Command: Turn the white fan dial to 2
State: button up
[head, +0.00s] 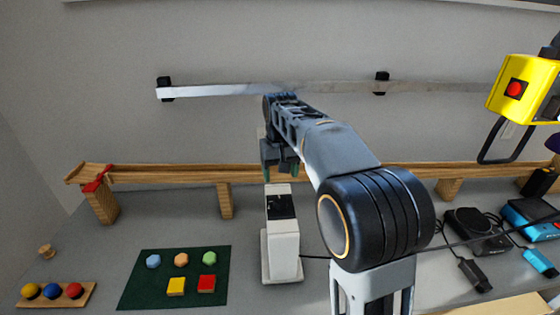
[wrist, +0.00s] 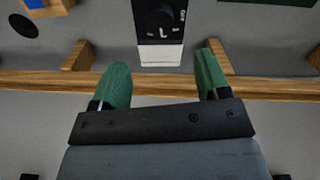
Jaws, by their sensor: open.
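The white fan unit (head: 283,255) stands on the table at the middle of the head view, with a black panel on its upper part. In the wrist view, the black panel (wrist: 143,33) is at the top edge and carries a dark round dial (wrist: 161,16) with small pale marks around it. Which mark the dial points at is too small to tell. My gripper (head: 280,172) is above and behind the unit, apart from it. Its green fingertips are spread and empty in the wrist view (wrist: 158,75), with the panel beyond the gap between them.
A wooden rail (head: 160,174) on posts runs behind the unit. A green mat (head: 140,291) with coloured blocks and a wooden board (head: 87,296) with balls lie left. Black (head: 478,240) and blue (head: 535,223) devices with cables are right. A yellow box (head: 502,105) hangs upper right.

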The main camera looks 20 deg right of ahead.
jog(key=shift+r, duration=1.9)
jog(key=shift+w, duration=0.1)
jog(key=shift+t, duration=0.5)
jog(key=f, duration=0.2)
jog(key=s+f, duration=0.1)
jog(key=f, duration=0.2)
jog(key=shift+s+f, duration=0.35)
jog(key=s+f+t, duration=0.1)
jog(key=s+f, duration=0.1)
jog(key=s, duration=0.7)
jog(key=s+f+t, duration=0.2)
jog(key=s+f, duration=0.1)
jog(key=s, duration=0.6)
jog(key=shift+s, duration=0.1)
